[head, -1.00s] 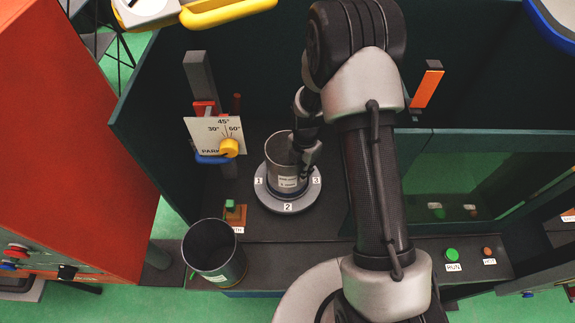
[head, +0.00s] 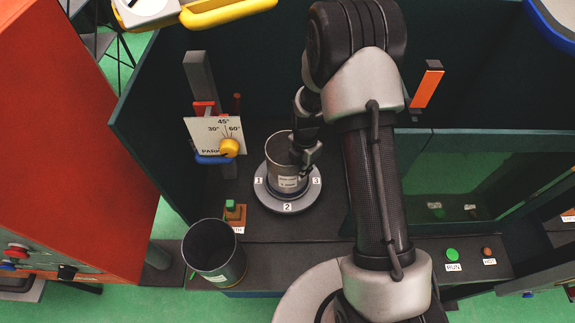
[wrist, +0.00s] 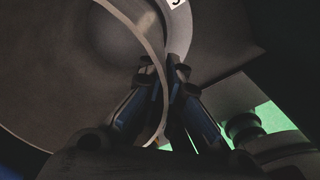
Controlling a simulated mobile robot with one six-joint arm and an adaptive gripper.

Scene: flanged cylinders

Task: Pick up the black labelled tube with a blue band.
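A grey-black labelled tube (head: 284,172) stands open end up on a round plate (head: 286,206) marked 1, 2 and 3. I cannot make out a blue band on it. A darker open tube (head: 218,266) with a pale label low on its side stands at the front left. Any band on it is unclear. My gripper (head: 304,160) is at the right rim of the tube on the plate. In the wrist view, the fingers (wrist: 167,82) straddle that tube's wall (wrist: 152,42), one inside and one outside. The tips are close to the wall; whether they press it is unclear.
An angle dial (head: 216,135) with a yellow knob stands behind and left of the plate. Dark green walls enclose the back and left. RUN (head: 452,255) and red (head: 487,251) buttons lie at the right front.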

